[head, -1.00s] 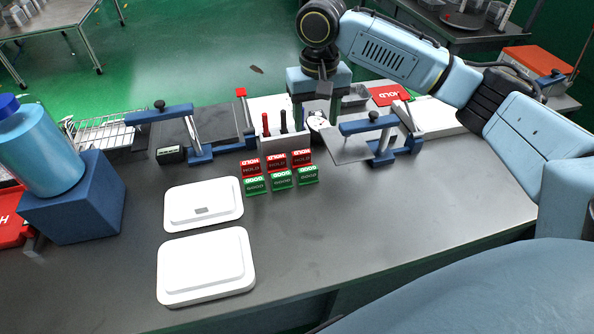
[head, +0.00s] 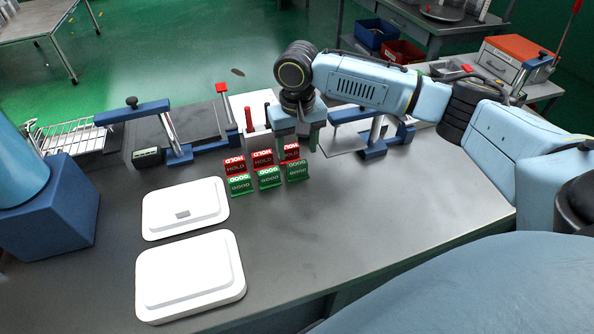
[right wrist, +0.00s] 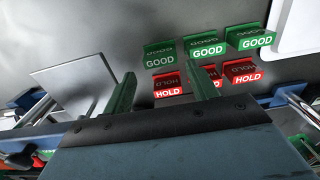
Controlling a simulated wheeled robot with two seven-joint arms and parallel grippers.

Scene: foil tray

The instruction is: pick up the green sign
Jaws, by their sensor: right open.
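Three small green GOOD signs stand in a row on the dark bench: a left one (head: 240,185), a middle one (head: 268,178) and a right one (head: 298,171). They also show in the right wrist view, with the nearest green sign (right wrist: 159,56) at the left of its row. Three red HOLD signs (head: 263,160) stand in a row right behind them. My right gripper (head: 298,146) is open and empty, pointing down just behind the right end of the rows. In the right wrist view its fingers (right wrist: 162,78) are spread, short of the signs. My left gripper is out of view.
Two white scales (head: 186,209) (head: 190,277) sit at the front left. A blue box (head: 48,208) stands at far left. The right front bench is clear.

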